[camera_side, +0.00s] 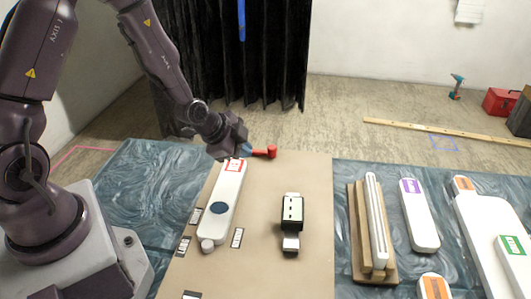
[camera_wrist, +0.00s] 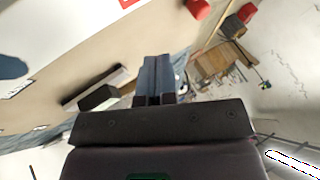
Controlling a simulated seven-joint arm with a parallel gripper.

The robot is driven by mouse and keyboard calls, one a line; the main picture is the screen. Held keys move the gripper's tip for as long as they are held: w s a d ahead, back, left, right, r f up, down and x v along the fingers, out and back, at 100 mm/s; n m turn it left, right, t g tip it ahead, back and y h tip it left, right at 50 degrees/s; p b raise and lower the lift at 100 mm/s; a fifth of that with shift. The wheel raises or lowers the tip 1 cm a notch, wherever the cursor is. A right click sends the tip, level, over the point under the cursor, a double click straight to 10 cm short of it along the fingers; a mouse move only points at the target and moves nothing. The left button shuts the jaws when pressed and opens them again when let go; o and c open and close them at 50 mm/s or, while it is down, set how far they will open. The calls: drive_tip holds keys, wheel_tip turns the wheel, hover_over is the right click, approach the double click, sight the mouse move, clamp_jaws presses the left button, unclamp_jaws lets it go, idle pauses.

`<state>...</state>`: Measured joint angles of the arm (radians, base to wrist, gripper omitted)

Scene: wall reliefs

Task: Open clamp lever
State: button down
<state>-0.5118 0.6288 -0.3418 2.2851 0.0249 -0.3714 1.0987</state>
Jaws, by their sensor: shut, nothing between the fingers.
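A short red handle with a rounded end (camera_side: 264,152), which looks like the clamp lever, lies at the far edge of the tan board (camera_side: 262,240). Its red end also shows at the top of the wrist view (camera_wrist: 198,8). My gripper (camera_side: 246,149) is just left of the red handle, above the far end of a white bar; whether it touches the handle I cannot tell. Its fingers are shut together and empty in the wrist view (camera_wrist: 157,78). The handle's mounting is partly hidden by my gripper.
The white bar (camera_side: 226,185) with a blue oval lies left on the board. A black-and-white block (camera_side: 292,210) stands right of it. A wooden rail fixture (camera_side: 374,225) and white panels (camera_side: 419,220) stand further right.

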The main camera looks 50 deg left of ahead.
sight(271, 153)
drive_tip(key=x, duration=0.8)
drive_tip(key=shift+f, duration=0.15)
drive_tip(key=shift+w+a, duration=0.85)
drive_tip(key=shift+w, duration=0.25)
drive_tip(key=shift+w+a, duration=0.35)
drive_tip(key=shift+w, duration=0.15)
drive_tip(key=shift+w, duration=0.1)
drive_tip(key=shift+w+a+r+n+y, duration=0.25)
drive_tip(key=shift+w+a+n+y, duration=0.1)
drive_tip(key=shift+w+n, duration=0.1)
